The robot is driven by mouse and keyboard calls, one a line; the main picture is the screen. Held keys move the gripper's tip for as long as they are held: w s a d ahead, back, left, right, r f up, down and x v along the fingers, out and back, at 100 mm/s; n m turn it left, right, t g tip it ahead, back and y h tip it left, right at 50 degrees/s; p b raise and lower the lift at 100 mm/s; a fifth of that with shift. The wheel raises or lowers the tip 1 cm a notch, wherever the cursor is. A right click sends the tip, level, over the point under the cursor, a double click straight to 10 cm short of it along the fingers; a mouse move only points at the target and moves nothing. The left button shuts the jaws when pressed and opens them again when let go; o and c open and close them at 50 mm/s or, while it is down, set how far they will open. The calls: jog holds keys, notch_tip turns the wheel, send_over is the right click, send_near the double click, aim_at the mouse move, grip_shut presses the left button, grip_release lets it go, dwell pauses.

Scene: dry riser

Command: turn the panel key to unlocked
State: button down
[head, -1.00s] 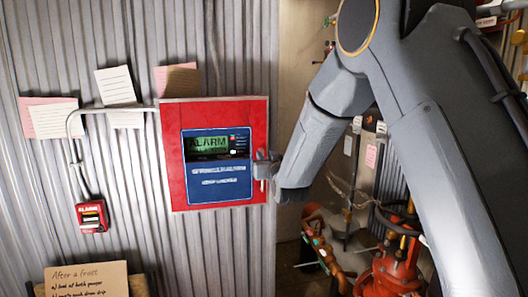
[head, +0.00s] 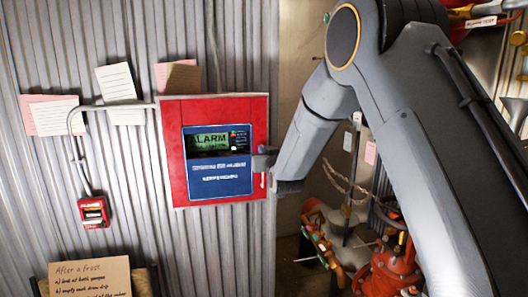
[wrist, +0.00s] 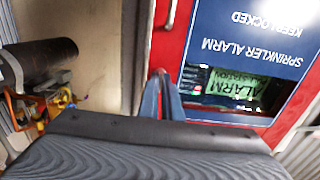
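The red alarm panel (head: 180,185) hangs on the corrugated wall in the head view. It has a blue door face (head: 219,180) and a lit green display (head: 207,141) reading ALARM. In the wrist view the panel (wrist: 193,110) appears upside down. My gripper (head: 262,160) is at the right-hand strip of the panel front. In the wrist view its fingers (wrist: 160,78) are close together, with their tips at the red strip beside the display. The key and its position are hidden behind the fingers, so I cannot see what is between them.
A pale handle (wrist: 170,12) sits on the same panel strip. A small red alarm box (head: 93,212) hangs at the left, joined by a conduit. Paper notes (head: 118,85) hang above, and a cardboard sign (head: 90,279) stands below. Red pipework (head: 385,275) stands at the right.

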jog(key=shift+d+f+m+b, duration=0.1)
jog(key=shift+m+b, duration=4.4)
jog(key=shift+b, duration=0.1)
jog(key=shift+d+f+m+b, duration=0.1)
jog(key=shift+m+b, duration=4.4)
jog(key=shift+b, duration=0.05)
jog(key=c, duration=2)
grip_release()
jog(key=shift+s, duration=0.1)
